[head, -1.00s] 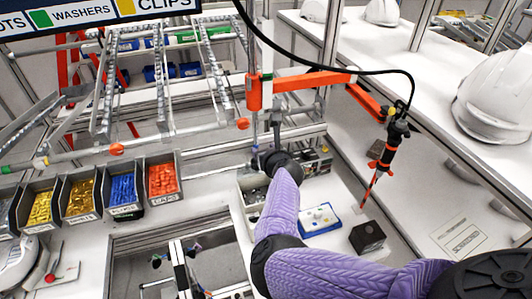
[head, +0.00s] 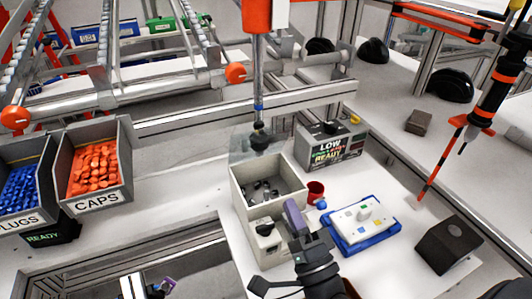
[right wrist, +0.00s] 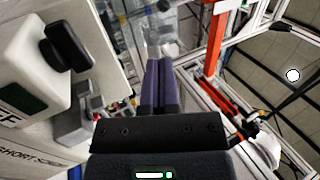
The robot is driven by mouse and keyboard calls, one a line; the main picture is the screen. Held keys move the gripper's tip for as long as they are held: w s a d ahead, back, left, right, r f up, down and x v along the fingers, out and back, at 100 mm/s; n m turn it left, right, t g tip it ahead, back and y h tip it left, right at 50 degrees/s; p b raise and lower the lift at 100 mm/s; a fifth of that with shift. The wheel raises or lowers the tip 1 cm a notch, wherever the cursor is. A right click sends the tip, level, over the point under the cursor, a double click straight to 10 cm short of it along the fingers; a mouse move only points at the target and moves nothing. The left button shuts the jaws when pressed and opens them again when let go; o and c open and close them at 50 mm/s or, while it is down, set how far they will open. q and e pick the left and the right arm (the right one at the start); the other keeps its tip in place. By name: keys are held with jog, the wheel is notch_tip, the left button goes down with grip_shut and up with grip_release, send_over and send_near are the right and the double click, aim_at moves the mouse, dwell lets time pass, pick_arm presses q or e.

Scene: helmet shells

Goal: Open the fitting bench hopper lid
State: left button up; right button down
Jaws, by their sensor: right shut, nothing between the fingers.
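The hopper is an open-topped grey box (head: 241,190) on the bench in the head view, with dark small parts inside. A clear lid panel (head: 241,147) stands raised at its back edge, with a black knob-like piece (head: 260,139) at it. My right gripper (head: 292,212) has purple fingers, is shut and empty, and is by the box's front right corner; I cannot tell if it touches. In the right wrist view its fingers (right wrist: 159,85) lie together, pointing toward a clear panel (right wrist: 158,32).
A hanging screwdriver (head: 484,110) is at right. Orange CAPS bin (head: 97,200) is at left. Clear bench lies between bin and hopper.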

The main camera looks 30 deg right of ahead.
aim_at(262, 136)
jog(key=p+x, duration=0.1)
jog(key=x, duration=1.1)
jog(key=shift+w+r, duration=0.1)
pick_arm(q)
jog(key=shift+w+d+r, duration=0.15)
jog(key=shift+d+r, duration=0.4)
jog(key=shift+r, duration=0.35)
pick_arm(e)
jog(key=shift+w, duration=0.15)
pick_arm(q)
jog(key=shift+a, duration=0.1)
pick_arm(e)
jog(key=shift+d, duration=0.1)
jog(key=shift+r+p, duration=0.15)
jog(key=shift+p, duration=0.3)
jog(key=w+r+g+p, duration=0.1)
jog(key=r+p, duration=0.1)
jog(key=p, duration=0.3)
jog(key=shift+w+g+p, duration=0.2)
jog(key=shift+g+p, duration=0.15)
jog(key=shift+g, duration=0.05)
jog(key=shift+w+f+g+p, duration=0.15)
jog(key=shift+w+g+p, duration=0.3)
jog(key=shift+w, duration=0.2)
jog(key=shift+w+f, duration=0.1)
jog(key=shift+w, duration=0.05)
pick_arm(q)
notch_tip(262, 136, up, 7)
jog(key=shift+w+d, duration=0.25)
jog(key=shift+d, duration=0.2)
